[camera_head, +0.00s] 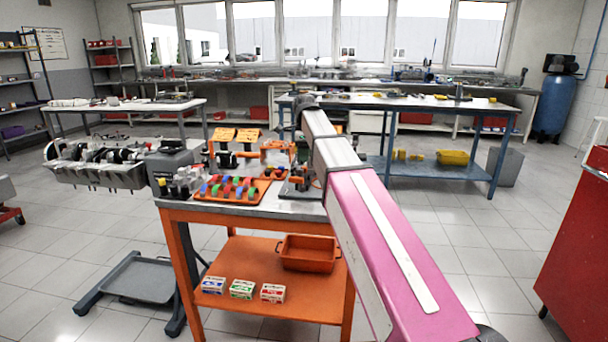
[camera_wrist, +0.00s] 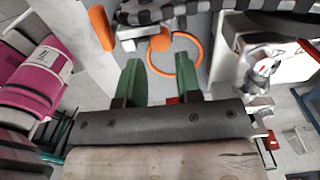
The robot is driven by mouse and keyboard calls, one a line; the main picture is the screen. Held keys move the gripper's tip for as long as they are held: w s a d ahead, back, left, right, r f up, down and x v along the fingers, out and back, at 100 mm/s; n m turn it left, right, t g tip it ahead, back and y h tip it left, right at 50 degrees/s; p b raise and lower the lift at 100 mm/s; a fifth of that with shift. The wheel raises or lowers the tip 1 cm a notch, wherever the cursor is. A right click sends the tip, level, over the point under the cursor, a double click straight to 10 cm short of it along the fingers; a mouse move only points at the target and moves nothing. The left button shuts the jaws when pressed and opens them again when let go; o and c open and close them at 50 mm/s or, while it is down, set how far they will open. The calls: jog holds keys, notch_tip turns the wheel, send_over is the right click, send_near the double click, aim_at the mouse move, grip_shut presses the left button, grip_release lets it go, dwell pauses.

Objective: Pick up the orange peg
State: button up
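In the wrist view my gripper (camera_wrist: 160,75) shows two green fingers held apart, with nothing between them. Beyond the fingertips is a short orange round piece (camera_wrist: 160,42) beside a thin orange ring (camera_wrist: 186,68). A longer orange rounded piece (camera_wrist: 101,28) stands to the upper left, apart from the fingers. I cannot tell which of these, if any, is the orange peg. In the head view, orange parts (camera_head: 277,148) stand on the orange workbench (camera_head: 240,213); no peg is clearly identifiable. My arm hides the bench's right side there.
An orange tray (camera_head: 262,187) of coloured pieces lies on the bench, with a dark grey box (camera_head: 170,165) to its left. An orange bin (camera_head: 307,255) and several small boxes (camera_head: 242,289) sit on its lower shelf. A red cabinet (camera_head: 578,245) stands at right. Open floor lies between.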

aim_at(304, 167)
jog(key=shift+a+f, duration=0.1)
jog(key=shift+f, duration=1.9)
grip_shut()
jog(key=shift+r, duration=0.1)
notch_tip(304, 167, up, 10)
